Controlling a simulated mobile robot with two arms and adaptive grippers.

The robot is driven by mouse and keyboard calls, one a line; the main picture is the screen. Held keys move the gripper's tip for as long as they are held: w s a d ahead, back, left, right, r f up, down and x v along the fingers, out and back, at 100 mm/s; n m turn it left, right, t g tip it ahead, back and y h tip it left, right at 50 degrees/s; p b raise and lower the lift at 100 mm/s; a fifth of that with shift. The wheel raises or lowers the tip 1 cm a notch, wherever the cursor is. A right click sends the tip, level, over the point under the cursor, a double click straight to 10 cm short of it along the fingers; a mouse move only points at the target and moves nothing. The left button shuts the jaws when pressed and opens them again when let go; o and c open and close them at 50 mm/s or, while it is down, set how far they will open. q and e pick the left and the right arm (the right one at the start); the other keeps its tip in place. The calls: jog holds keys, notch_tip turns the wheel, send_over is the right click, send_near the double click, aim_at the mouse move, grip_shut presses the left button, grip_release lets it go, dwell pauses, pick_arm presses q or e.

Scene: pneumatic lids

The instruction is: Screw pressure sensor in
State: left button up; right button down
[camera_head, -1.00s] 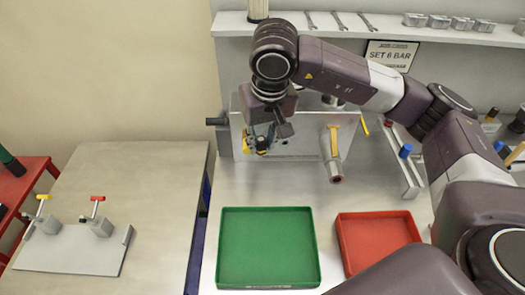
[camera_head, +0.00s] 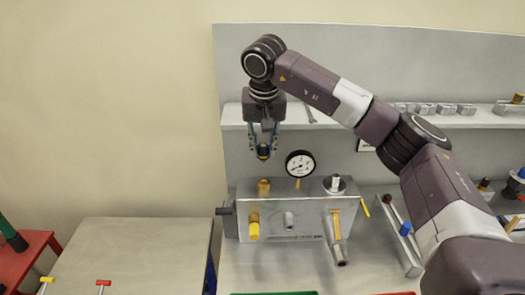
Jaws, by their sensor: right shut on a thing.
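My right gripper (camera_head: 263,146) points down and is shut on a small dark and brass-coloured part, which looks like the pressure sensor (camera_head: 263,152). It holds the part in the air, above the left side of the metal manifold block (camera_head: 300,223) and apart from it. A brass-coloured fitting (camera_head: 263,187) stands on the block's top, roughly below the held part. The fingers hide some of the sensor. My left gripper is out of view.
A round pressure gauge (camera_head: 300,164) rises from the block close to the right of the gripper. A yellow fitting (camera_head: 253,227) and a yellow-handled valve (camera_head: 337,232) stick out in front. A shelf (camera_head: 345,121) runs behind. The left table (camera_head: 140,250) looks bare behind its valves.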

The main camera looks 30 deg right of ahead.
aim_at(264, 161)
jog(key=shift+s+d+r, duration=0.1)
jog(key=shift+s+d, duration=0.05)
jog(key=shift+s, duration=0.05)
jog(key=shift+s+b+x, duration=0.1)
jog(key=shift+b+x, duration=0.25)
jog(key=shift+x, duration=0.4)
jog(key=shift+s+b+x, duration=0.15)
jog(key=shift+b+x, duration=0.2)
jog(key=shift+x, duration=0.4)
jog(key=shift+a+f+b, duration=0.2)
jog(key=shift+f+b, duration=0.6)
jog(key=shift+f, duration=0.8)
jog(key=shift+f+b, duration=0.45)
jog(key=shift+f, duration=0.65)
